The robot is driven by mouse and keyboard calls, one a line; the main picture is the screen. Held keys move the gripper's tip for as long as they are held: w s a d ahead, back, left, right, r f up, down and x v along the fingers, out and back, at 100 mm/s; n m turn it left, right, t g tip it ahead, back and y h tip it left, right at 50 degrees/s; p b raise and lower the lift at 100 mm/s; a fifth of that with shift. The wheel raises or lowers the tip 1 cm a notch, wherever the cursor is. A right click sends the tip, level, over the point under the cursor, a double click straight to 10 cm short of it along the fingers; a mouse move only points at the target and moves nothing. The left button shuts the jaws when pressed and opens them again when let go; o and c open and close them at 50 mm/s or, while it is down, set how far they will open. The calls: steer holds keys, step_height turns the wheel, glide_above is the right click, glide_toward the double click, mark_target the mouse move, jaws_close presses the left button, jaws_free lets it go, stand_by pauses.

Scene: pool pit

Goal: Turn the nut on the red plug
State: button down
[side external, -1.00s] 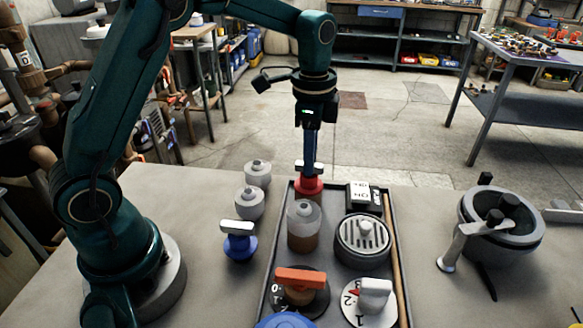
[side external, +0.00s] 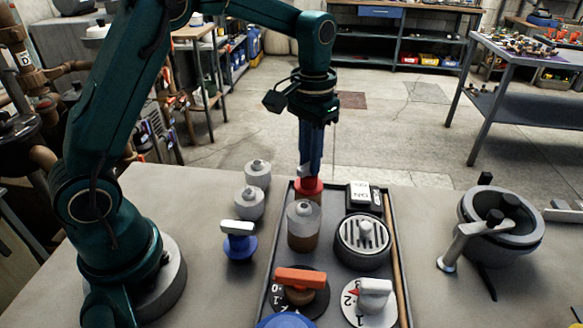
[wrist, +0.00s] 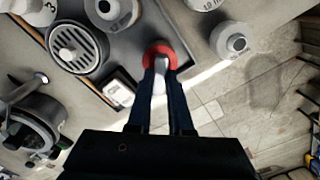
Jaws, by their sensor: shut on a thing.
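The red plug (side external: 309,186) stands at the far left corner of the dark tray (side external: 397,262). It also shows in the wrist view (wrist: 153,50). On top of it is a pale nut with a bar-like shape (wrist: 160,78). My gripper (side external: 308,168) points straight down over the plug, and its two blue fingers are shut on the nut, one on each side. In the side view the fingers cover most of the nut.
A clear-topped brown jar (side external: 304,230) stands just in front of the red plug. A black-and-white switch box (side external: 363,197) and a round grated drain (side external: 362,243) are to the right. A blue plug with a white bar (side external: 239,240) and grey bottles (side external: 249,204) stand left of the tray.

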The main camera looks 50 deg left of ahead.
steer(key=n, duration=1.2)
steer(key=shift+n, duration=0.4)
steer(key=n, duration=1.2)
steer(key=shift+n, duration=0.3)
steer(key=c, duration=0.8)
jaws_free()
steer(key=shift+r, duration=2.55)
